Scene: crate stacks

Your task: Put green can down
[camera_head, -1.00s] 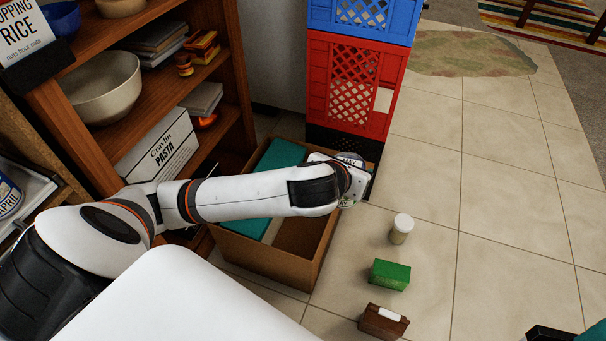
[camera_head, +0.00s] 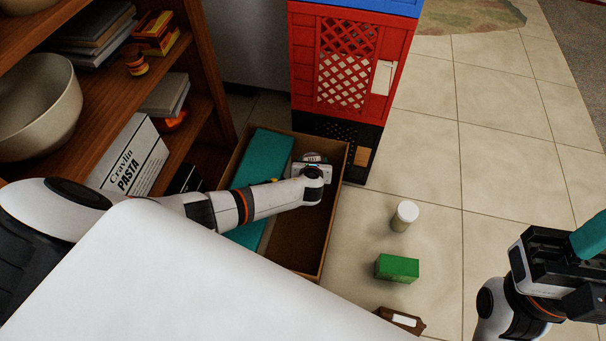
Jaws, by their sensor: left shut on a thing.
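My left gripper (camera_head: 312,171) is over the right part of the open cardboard box (camera_head: 325,225), close to its far right corner. It is shut on a can (camera_head: 316,157), of which only a greyish round end shows past the gripper. The can's green colour does not show, and its lower part is hidden. I cannot tell whether it touches the box floor. My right gripper (camera_head: 560,262) is at the right edge, beside a teal thing (camera_head: 592,237) cut off by the frame; its fingers do not show clearly.
A teal item (camera_head: 262,160) fills the box's left part. Stacked crates, red (camera_head: 310,70) and black (camera_head: 375,140), stand behind. A white-lidded jar (camera_head: 403,217), a green box (camera_head: 397,268) and a brown item (camera_head: 402,319) are on the tiles. A wooden shelf (camera_head: 205,60) stands left.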

